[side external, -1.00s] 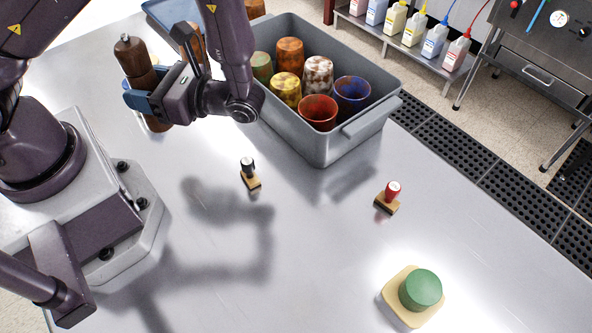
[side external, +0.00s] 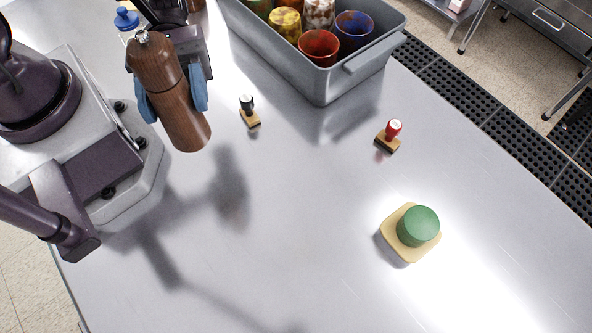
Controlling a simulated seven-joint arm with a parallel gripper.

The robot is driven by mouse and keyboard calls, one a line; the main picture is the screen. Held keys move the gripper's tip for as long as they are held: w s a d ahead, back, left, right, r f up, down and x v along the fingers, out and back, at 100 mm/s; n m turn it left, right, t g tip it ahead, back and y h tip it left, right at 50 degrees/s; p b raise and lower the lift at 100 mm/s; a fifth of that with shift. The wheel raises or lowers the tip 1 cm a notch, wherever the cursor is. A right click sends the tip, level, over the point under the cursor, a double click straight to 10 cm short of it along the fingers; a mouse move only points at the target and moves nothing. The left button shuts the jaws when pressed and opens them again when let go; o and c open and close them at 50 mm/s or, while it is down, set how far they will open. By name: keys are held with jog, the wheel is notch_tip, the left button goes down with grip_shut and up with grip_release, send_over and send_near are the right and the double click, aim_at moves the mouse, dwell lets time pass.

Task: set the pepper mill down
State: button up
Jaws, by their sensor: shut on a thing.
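The pepper mill (side external: 183,126) is dark brown wood with a metal knob on top. My gripper (side external: 172,98) is shut on it, with one blue fingertip pad on each side of its body. The mill leans slightly in the picture, its base toward the lower right. It appears to be held above the steel table (side external: 310,215), as the shadow lies apart from its base to the right. The gap under the base is hard to judge.
A grey bin (side external: 325,84) of colourful cups stands behind. A black-topped stamp (side external: 249,111), a red-topped stamp (side external: 390,136) and a green round thing (side external: 418,225) on a tan base stand to the right. A blue-capped container (side external: 126,19) is behind the mill. The front middle of the table is clear.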

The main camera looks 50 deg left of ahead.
jog(key=shift+w+d+t, duration=0.25)
jog(key=shift+w+t, duration=0.05)
jog(key=shift+w+d+f, duration=1.55)
jog(key=shift+d+f, duration=0.1)
jog(key=shift+f, duration=0.5)
jog(key=shift+w+d+f, duration=1.6)
jog(key=shift+f, duration=0.55)
jog(key=shift+w+d+f, duration=1.55)
jog(key=shift+d+f, duration=0.1)
jog(key=shift+f, duration=0.5)
jog(key=shift+n, duration=0.3)
jog(key=shift+f, duration=0.15)
jog(key=o, duration=1)
